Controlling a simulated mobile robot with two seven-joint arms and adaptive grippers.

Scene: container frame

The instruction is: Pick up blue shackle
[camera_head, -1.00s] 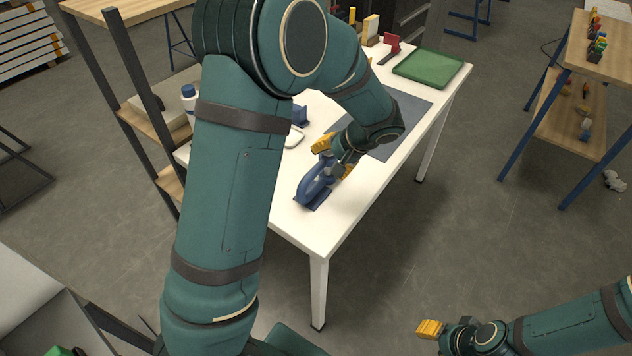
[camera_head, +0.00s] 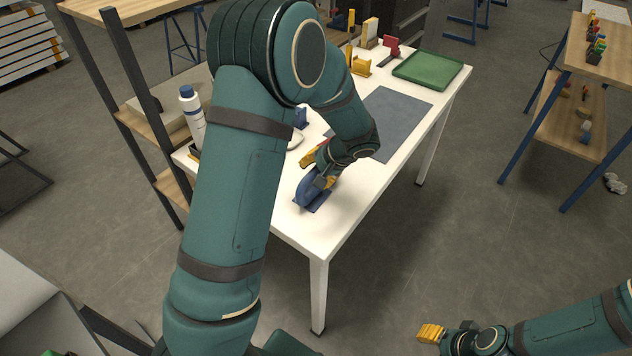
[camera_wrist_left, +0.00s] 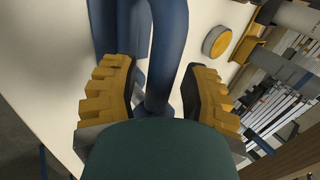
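The blue shackle (camera_head: 311,194) stands upright on its flat base near the front corner of the white table (camera_head: 335,238). My left gripper (camera_head: 318,165) is at the upper part of the shackle, which its fingers partly hide. In the left wrist view the left gripper's yellow fingers (camera_wrist_left: 160,95) are spread, with a curved blue bar of the shackle (camera_wrist_left: 166,55) between them. Gaps show beside that bar, and another part of the shackle passes behind the left finger. My right gripper (camera_head: 430,332) is low at the right, away from the table; its finger gap is unclear.
A grey mat (camera_head: 385,122) and a green tray (camera_head: 428,69) lie farther back on the table. A smaller blue part (camera_head: 300,118) is behind my left arm. A white bottle (camera_head: 191,115) stands at left. A wooden shelf unit (camera_head: 565,115) is at right.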

